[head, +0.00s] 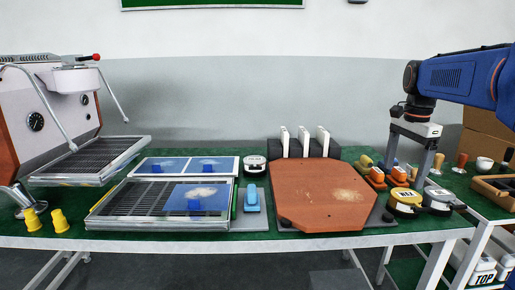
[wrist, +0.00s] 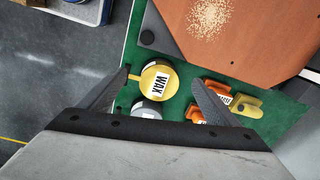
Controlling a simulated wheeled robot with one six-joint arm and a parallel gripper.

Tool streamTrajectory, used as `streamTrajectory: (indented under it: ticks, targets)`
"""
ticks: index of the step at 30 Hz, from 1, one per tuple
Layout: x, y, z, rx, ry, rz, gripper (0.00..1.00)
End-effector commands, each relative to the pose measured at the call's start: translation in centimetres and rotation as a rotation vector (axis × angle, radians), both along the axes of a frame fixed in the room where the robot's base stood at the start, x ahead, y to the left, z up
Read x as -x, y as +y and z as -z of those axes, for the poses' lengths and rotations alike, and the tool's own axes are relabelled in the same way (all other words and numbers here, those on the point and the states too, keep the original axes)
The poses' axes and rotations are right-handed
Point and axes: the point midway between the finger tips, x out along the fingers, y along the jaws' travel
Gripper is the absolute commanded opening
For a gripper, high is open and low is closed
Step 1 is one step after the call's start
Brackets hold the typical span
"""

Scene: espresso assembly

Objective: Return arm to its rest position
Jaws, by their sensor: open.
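My blue arm (head: 460,78) reaches in from the right in the head view. My gripper (head: 406,172) points down at the right end of the green table. Its two fingers are spread apart with nothing held between them. In the wrist view my gripper (wrist: 160,78) is open above a yellow tin marked WAX (wrist: 152,86). The same tin (head: 405,201) stands on the table in the head view. A grey-and-white tin (head: 438,201) stands beside it and also shows in the wrist view (wrist: 147,112). The height of the fingertips above the tins is hard to tell.
Orange blocks (head: 375,178) stand close by. An octagonal brown board (head: 310,195) with pale crumbs lies to the left. Metal trays (head: 160,205) and an espresso machine (head: 35,110) are further left. A wooden box (head: 497,192) is at the right. Space above the table is clear.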

Motion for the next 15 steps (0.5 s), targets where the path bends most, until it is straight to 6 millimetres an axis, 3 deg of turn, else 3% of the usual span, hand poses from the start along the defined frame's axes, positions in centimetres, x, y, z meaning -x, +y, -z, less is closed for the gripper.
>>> streamTrajectory:
  ticks: [8,15]
  targets:
    - [4.3,3.1,1.1,0.025,-0.051,-0.203,0.84]
    - [10.3,6.7,3.7,0.072,-0.119,-0.49,0.84]
